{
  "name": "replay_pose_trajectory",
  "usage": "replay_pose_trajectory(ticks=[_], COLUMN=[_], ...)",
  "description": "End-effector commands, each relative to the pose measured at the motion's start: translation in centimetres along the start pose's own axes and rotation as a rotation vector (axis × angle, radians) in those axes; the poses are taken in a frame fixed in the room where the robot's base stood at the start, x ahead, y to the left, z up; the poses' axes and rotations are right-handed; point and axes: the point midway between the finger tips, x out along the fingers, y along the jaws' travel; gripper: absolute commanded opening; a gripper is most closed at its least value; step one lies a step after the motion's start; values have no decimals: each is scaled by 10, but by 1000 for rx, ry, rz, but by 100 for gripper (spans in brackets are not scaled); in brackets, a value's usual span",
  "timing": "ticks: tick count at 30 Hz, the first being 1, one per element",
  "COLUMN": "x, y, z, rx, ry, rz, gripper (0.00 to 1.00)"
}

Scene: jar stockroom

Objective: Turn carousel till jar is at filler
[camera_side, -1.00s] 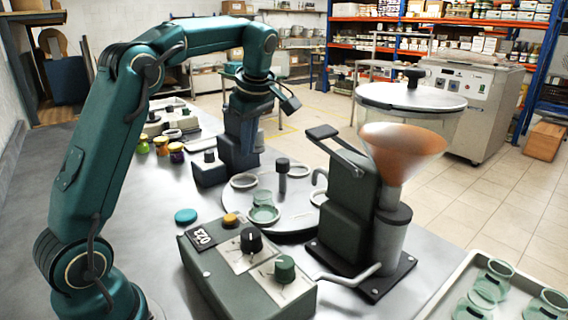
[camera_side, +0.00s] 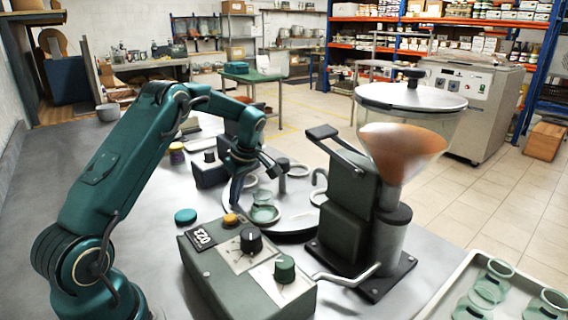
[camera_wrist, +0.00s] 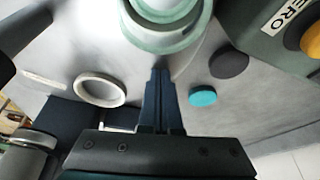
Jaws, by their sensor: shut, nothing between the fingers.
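The grey round carousel (camera_side: 290,222) has white ring seats and a central post (camera_side: 283,172). A greenish glass jar (camera_side: 263,212) stands on it at the front left; its rim also shows at the top of the wrist view (camera_wrist: 166,40). The filler (camera_side: 350,205) with its orange-brown funnel (camera_side: 402,145) stands to the right, apart from the jar. My gripper (camera_side: 235,200) is shut and empty, pointing down at the carousel's left edge beside the jar. Contact cannot be told.
A control box (camera_side: 245,262) with a yellow button and dark and green knobs stands in front. A teal disc (camera_side: 186,216) lies on the bench left of it. A tray (camera_side: 455,290) with several glass jars is at the lower right. A dark block (camera_side: 210,170) stands behind my gripper.

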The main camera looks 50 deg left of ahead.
Motion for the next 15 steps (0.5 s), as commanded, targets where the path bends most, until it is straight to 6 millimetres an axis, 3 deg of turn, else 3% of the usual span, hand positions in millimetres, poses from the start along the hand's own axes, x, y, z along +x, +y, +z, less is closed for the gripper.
replay_pose_trajectory(ticks=[1, 6, 15], x=[-6, -13, -16], y=[1, 1, 0], z=[12, 30, 37], rx=[8, 6, 3], ry=[-3, -2, -2], rz=[4, 3, 2], gripper=[0, 0, 0])
